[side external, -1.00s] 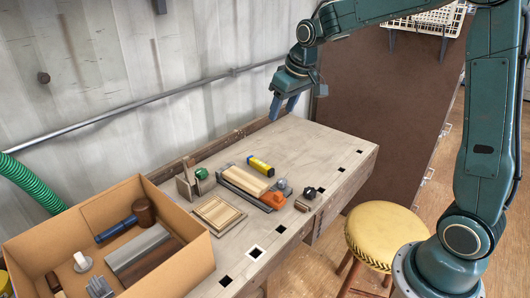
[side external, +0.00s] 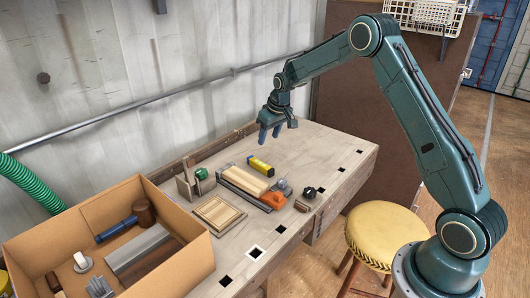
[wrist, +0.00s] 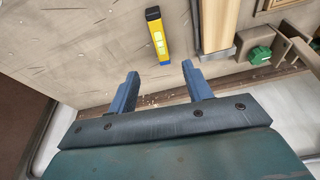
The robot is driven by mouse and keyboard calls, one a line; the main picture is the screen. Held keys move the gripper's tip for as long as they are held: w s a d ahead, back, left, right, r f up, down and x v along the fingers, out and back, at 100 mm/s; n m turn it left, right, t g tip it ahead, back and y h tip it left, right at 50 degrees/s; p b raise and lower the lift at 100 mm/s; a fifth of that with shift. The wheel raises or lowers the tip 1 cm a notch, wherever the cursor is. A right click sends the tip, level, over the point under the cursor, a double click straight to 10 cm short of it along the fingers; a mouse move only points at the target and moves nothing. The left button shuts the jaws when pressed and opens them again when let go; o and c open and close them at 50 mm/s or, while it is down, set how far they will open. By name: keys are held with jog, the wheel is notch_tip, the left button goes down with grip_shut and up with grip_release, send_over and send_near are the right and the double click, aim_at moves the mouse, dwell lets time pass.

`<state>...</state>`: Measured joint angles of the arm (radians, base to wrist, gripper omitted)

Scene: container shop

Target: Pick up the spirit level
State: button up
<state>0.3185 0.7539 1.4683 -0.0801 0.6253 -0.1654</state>
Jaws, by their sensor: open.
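The spirit level (side external: 261,167) is a short yellow bar with dark parts and lies flat on the workbench, beside a pale wooden block. In the wrist view the spirit level (wrist: 157,34) lies beyond my fingertips, roughly in line with the gap between them. My gripper (side external: 270,139) is open and empty, above the back part of the bench. Its two blue fingers (wrist: 160,70) point toward the level and do not touch it.
The wooden block (side external: 246,181) sits close by the level, with an orange tool (side external: 273,200) in front. A green-topped item (side external: 201,174) stands to its left. A cardboard box (side external: 187,255) of tools is at front left. The bench's right end is mostly clear.

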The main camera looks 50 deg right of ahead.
send_over(261, 163)
jog(key=s, duration=0.2)
jog(key=shift+w+a+f, duration=0.1)
jog(key=shift+f, duration=1.95)
jog(key=shift+w+a+f, duration=0.1)
jog(key=shift+f, duration=1.9)
jog(key=shift+f, duration=0.1)
jog(key=shift+x, duration=2.5)
jog(key=shift+c, duration=0.4)
grip_shut()
